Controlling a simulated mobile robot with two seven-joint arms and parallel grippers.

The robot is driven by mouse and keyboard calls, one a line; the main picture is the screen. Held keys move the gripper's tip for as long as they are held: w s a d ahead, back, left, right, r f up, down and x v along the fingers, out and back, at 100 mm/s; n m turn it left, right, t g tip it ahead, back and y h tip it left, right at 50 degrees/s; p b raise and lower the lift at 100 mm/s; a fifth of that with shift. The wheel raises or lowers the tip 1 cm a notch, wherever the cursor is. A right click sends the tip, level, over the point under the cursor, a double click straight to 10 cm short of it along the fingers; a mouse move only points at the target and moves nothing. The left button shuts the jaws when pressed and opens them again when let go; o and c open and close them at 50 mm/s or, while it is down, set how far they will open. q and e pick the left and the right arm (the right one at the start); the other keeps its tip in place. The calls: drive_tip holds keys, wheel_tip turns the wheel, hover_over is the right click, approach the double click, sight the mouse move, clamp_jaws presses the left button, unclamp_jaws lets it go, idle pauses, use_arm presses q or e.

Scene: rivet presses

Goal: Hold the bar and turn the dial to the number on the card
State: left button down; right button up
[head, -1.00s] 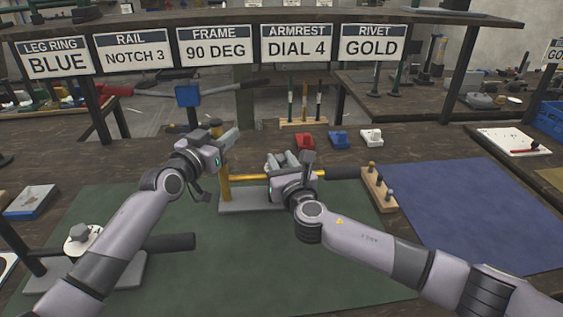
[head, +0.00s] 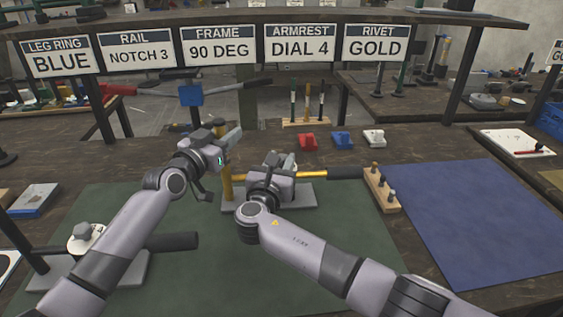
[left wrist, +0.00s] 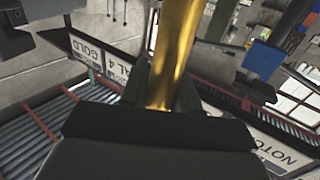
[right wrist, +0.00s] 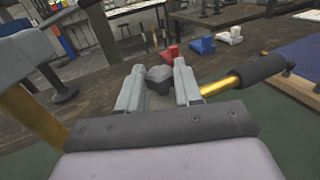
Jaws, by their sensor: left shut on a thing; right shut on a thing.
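The armrest card (head: 300,45) reads DIAL 4. On the green mat a grey base plate (head: 298,196) carries an upright yellow bar (head: 225,183) and a level yellow arm with a black grip (head: 345,173). My left gripper (head: 228,140) is shut on the upright yellow bar, which runs between its fingers in the left wrist view (left wrist: 172,60). My right gripper (head: 276,160) is shut on a dark grey knob (right wrist: 159,78), seen between its fingers in the right wrist view. The dial's numbers are hidden, so its setting cannot be read.
A wooden block with several pegs (head: 381,190) stands right of the black grip. Red (head: 307,141), blue (head: 342,139) and white (head: 374,137) parts sit behind. Another fixture (head: 85,240) lies near my left arm. The blue mat (head: 480,215) is clear.

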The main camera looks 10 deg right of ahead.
drive_tip(key=shift+m+g+h, duration=0.3)
drive_tip(key=shift+m+h, duration=0.2)
drive_tip(key=shift+h, duration=0.2)
drive_tip(key=o, duration=1)
drive_tip(key=shift+o, duration=0.2)
drive_tip(key=v, duration=1.2)
